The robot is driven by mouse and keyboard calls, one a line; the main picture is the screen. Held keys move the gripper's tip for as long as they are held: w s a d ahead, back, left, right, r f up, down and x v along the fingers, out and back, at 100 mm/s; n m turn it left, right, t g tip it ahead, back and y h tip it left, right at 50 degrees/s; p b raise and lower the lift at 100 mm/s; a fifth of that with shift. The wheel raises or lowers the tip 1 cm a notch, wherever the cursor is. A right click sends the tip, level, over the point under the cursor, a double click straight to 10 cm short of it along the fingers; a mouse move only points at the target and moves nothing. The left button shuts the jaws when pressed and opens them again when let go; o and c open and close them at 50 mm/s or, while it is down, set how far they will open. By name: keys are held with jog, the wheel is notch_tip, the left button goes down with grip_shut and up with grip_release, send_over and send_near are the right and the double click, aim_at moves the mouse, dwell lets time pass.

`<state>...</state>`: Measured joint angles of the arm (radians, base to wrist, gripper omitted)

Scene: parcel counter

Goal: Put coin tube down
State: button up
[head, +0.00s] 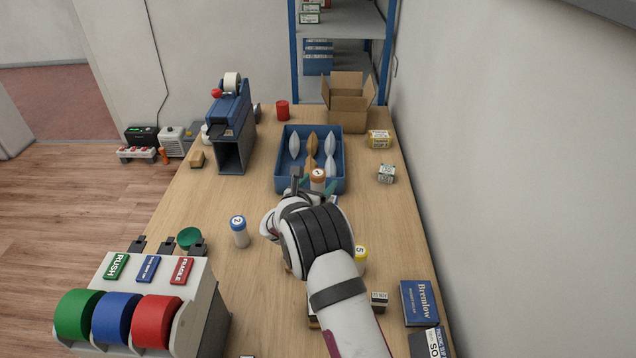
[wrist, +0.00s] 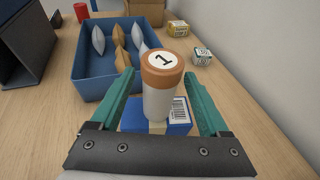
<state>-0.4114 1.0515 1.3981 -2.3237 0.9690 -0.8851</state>
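The coin tube with a brown-orange cap marked 1 (wrist: 160,88) stands upright between my fingers in the wrist view. In the head view its cap (head: 317,174) shows just beyond my gripper (head: 314,185). The teal fingers of my gripper (wrist: 160,95) are spread, with a gap seen on both sides of the tube. A blue and white box with a barcode (wrist: 181,112) lies right at the tube's lower end. I cannot tell whether the tube rests on it. A blue-capped tube marked 2 (head: 239,232) and a yellow-capped tube marked 5 (head: 360,256) stand nearby.
A blue tray (head: 283,184) with several small pouches lies just beyond my gripper. An open carton (head: 347,112) stands at the back, and small boxes (head: 386,173) lie along the right. A tape-roll stand (head: 175,320) fills the front left. The counter's left middle has free room.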

jog(key=shift+r, duration=0.1)
jog(key=v, duration=1.2)
jog(key=s+d+r+m+g+h, duration=0.2)
jog(key=d+m, duration=0.2)
jog(key=d, duration=0.1)
jog(key=s+d+r+m+g+h, duration=0.1)
jog(key=s+d+r+m+h, duration=0.1)
jog(key=d+r+m, duration=0.3)
jog(key=s+d+m+g, duration=0.5)
jog(key=s+d+m, duration=0.2)
jog(key=s, duration=0.3)
jog(key=s+d+m+g, duration=0.4)
jog(key=s+d+m, duration=0.25)
jog(key=s, duration=0.25)
jog(key=s+a+m+g+y, duration=0.1)
jog(key=s+a+m+y, duration=0.4)
jog(key=s+m, duration=0.2)
jog(key=s+a+m+g+y, duration=0.1)
jog(key=s+a+m+y, duration=0.4)
jog(key=s+m, duration=0.3)
jog(key=shift+s+a+f+y, duration=0.3)
jog(key=shift+s+a+f, duration=0.25)
jog(key=shift+s, duration=0.65)
jog(key=shift+r, duration=0.1)
